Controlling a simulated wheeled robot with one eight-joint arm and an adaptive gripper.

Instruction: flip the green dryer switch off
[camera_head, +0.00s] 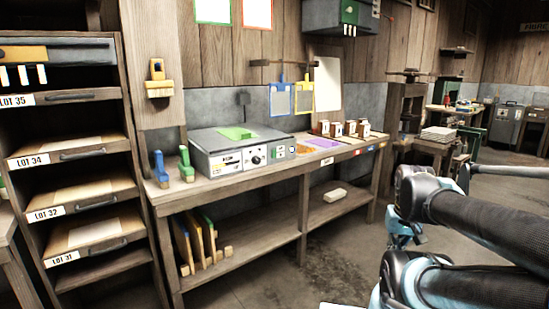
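A grey machine (236,153) stands on the wooden workbench, with a bright green slab (237,133) lying on its top. Its front has a round knob (258,160), a small dark control panel (231,162) with a white label, and a green patch (280,152) near its right end. The switch is too small to make out, and I cannot tell its position. High on the wall, a grey unit has a green panel (349,12). My arm comes in from the right, well away from the bench. I cannot make out gripper fingers.
Blue and green handled tools (186,163) stand at the bench's left end. A shelf rack (84,154) stands at left. The floor (335,245) before the bench is clear.

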